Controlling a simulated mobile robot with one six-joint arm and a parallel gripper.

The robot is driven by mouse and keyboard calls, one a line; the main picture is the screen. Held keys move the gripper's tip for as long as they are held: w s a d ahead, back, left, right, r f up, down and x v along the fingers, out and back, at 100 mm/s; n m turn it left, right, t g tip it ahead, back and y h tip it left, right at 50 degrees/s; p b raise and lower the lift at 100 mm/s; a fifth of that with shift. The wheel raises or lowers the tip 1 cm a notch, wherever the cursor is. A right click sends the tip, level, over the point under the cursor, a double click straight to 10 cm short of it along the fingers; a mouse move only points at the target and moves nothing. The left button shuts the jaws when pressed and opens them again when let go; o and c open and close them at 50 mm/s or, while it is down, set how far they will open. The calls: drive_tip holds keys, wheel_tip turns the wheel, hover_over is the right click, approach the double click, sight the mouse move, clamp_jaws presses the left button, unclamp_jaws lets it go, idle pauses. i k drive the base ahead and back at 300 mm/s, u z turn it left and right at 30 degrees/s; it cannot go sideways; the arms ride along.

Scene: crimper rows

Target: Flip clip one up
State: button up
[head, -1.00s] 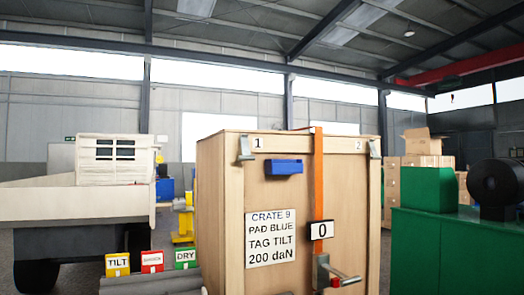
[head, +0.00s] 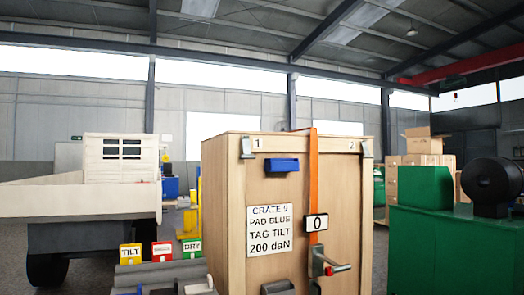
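A tall wooden crate (head: 222,220) stands in the middle of the head view. Clip one, a small grey metal clip (head: 247,149), sits at the crate's top left edge beside the printed 1. It points down, with a small foot at its lower end. A similar clip (head: 367,150) sits at the top right beside the printed 2. An orange strap (head: 313,180) runs down the crate front to a metal ratchet with a red-tipped handle (head: 337,269). A blue pad (head: 282,165) is on the upper front. My gripper is not in view.
A white label (head: 269,231) reads crate 9, pad blue, tag tilt, 200 daN. A display (head: 316,222) shows 0. Yellow TILT (head: 130,254), red (head: 162,252) and green DRY (head: 192,248) tags stand at lower left. A green cabinet (head: 430,250) stands right; a pale truck (head: 80,205) left.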

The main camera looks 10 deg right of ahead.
sight(247, 146)
drive_tip(key=k, duration=0.25)
drive_tip(key=u, duration=0.15)
drive_tip(key=i, duration=0.9)
drive_tip(key=u, duration=4.2)
drive_tip(key=i, duration=0.1)
drive_tip(key=z, duration=2.75)
